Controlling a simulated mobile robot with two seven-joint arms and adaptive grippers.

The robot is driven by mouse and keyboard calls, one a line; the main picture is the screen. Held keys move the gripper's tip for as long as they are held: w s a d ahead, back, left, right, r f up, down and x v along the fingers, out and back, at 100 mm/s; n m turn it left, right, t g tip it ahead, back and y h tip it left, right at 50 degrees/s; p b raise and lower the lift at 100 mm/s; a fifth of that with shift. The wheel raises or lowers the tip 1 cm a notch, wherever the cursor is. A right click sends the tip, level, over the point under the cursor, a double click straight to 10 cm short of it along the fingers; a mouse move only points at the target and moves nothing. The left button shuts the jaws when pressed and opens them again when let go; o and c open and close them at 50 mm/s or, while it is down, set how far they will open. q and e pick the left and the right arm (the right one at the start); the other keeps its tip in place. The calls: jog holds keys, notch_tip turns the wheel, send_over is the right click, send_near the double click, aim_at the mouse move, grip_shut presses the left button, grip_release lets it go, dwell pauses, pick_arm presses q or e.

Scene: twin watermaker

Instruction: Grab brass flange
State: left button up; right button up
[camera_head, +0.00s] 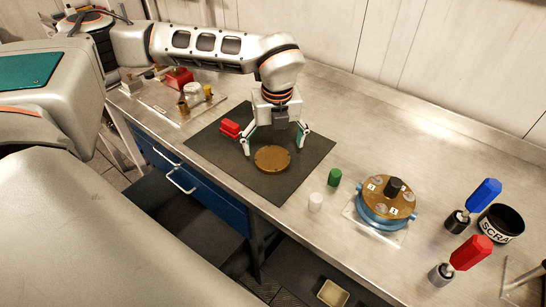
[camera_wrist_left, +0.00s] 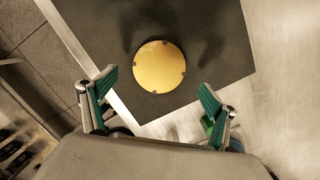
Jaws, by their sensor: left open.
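The brass flange (camera_head: 272,159) is a flat gold disc with small notches in its rim, lying on a dark mat (camera_head: 304,167) on the metal bench. My left gripper (camera_head: 274,147) is open and points down over the mat, its two fingers spread wider than the disc. In the left wrist view the flange (camera_wrist_left: 159,66) lies ahead of and between the two open fingertips (camera_wrist_left: 158,88), with nothing held. Whether the fingertips touch the mat cannot be told. My right gripper is not in view.
A red block (camera_head: 230,128) lies on the mat left of the gripper. A green cylinder (camera_head: 335,177) and a white one (camera_head: 315,201) stand right of the mat. A blue housing with a brass top (camera_head: 386,199), red and blue-handled tools and a black scrap cup (camera_head: 501,223) stand farther right.

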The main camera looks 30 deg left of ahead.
aim_at(273, 157)
pick_arm(q)
jog(key=f, duration=0.3)
jog(key=shift+w+a+f+p, duration=0.15)
jog(key=shift+a+f+p, duration=0.15)
jog(key=shift+a+p, duration=0.1)
jog(key=shift+w+f, duration=0.15)
jog(key=shift+f, duration=0.2)
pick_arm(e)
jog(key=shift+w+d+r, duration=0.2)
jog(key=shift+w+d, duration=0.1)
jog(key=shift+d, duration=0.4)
pick_arm(q)
jog(key=c, duration=2.2)
jog(key=shift+r, duration=0.1)
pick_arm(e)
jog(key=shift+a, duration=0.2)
pick_arm(q)
jog(key=shift+r, duration=0.1)
